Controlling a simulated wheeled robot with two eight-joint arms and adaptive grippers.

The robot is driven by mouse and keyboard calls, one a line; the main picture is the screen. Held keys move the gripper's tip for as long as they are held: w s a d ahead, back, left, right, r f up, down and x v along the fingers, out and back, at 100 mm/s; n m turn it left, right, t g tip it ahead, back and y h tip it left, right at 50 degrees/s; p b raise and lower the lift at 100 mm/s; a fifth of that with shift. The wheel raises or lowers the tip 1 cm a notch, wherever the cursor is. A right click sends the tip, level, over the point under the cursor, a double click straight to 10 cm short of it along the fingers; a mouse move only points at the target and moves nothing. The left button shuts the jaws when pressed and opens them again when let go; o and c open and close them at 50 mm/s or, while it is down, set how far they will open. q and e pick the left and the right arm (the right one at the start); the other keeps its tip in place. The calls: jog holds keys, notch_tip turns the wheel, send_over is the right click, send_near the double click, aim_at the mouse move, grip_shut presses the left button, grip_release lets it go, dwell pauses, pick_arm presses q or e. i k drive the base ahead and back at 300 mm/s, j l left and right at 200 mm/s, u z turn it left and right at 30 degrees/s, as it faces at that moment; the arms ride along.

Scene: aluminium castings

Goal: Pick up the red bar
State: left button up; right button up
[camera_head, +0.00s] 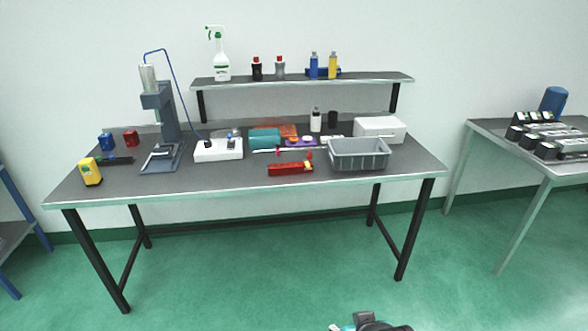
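A red bar-like object (290,169) lies near the front edge of the grey-topped workbench (232,186), left of the grey bin. It has a small yellowish part at its right end and small red pieces just above it. A dark part at the bottom edge, right of centre, seems to be my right gripper (370,325). It is mostly cut off by the frame, low in front of the bench and well away from the red object. Its fingers cannot be made out. My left gripper is not in view.
A grey bin (358,154) stands right of the red object, with a white box (380,129) behind. A white device (218,150) and a press stand (165,125) are to the left. A shelf (300,83) holds bottles. The green floor in front is clear.

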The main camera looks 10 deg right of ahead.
aim_at(277, 169)
jog(key=i+z, duration=0.15)
jog(key=i, duration=0.4)
jog(key=i+j+z, duration=0.15)
jog(key=i, duration=0.4)
